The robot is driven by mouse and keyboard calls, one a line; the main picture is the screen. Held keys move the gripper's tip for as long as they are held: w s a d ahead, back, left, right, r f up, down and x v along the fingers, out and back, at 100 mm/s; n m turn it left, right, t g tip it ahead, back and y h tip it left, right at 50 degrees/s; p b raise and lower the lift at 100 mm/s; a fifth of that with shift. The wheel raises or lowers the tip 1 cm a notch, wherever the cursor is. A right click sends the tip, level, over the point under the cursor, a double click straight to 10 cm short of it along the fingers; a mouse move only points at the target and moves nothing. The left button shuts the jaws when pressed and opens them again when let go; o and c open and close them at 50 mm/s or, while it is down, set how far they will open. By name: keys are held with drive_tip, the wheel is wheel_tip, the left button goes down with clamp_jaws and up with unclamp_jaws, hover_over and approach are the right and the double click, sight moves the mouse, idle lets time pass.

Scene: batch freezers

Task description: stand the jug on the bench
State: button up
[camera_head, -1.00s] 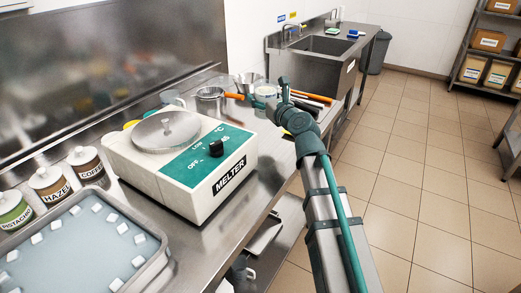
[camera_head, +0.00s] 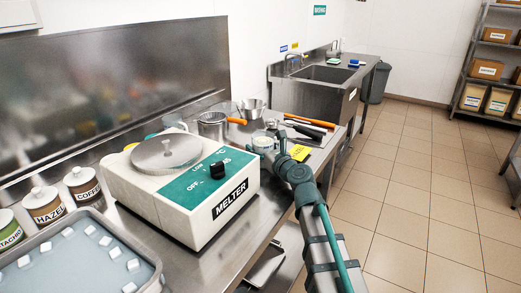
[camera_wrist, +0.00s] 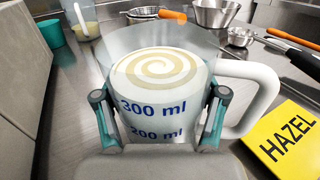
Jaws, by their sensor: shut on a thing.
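The jug (camera_wrist: 160,95) is clear, with blue "300 ml" and "200 ml" marks, a white handle at its right and a cream swirl inside. My gripper (camera_wrist: 159,104) is shut on it, one finger on each side. It looks upright; its base is hidden, so I cannot tell whether it touches the bench. In the head view the jug (camera_head: 261,142) is small and partly covered by my gripper (camera_head: 270,147), over the bench beyond the melter. The steel bench (camera_head: 190,262) runs along the wall.
The white melter (camera_head: 180,190) stands nearer on the bench. A yellow HAZEL card (camera_wrist: 286,140) lies right of the jug. A teal cup (camera_wrist: 51,32) stands far left.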

drive_tip(key=shift+f, duration=0.15)
drive_tip(key=o, duration=1.6)
drive_tip(key=shift+o, duration=0.2)
drive_tip(key=shift+s+d+r, duration=0.1)
drive_tip(key=shift+s+r, duration=0.05)
drive_tip(key=shift+r, duration=0.05)
drive_tip(key=v, duration=1)
drive_tip(key=shift+s+d, duration=0.2)
drive_tip(key=shift+s, duration=0.15)
drive_tip(key=shift+s+d, duration=0.3)
drive_tip(key=shift+s, duration=0.05)
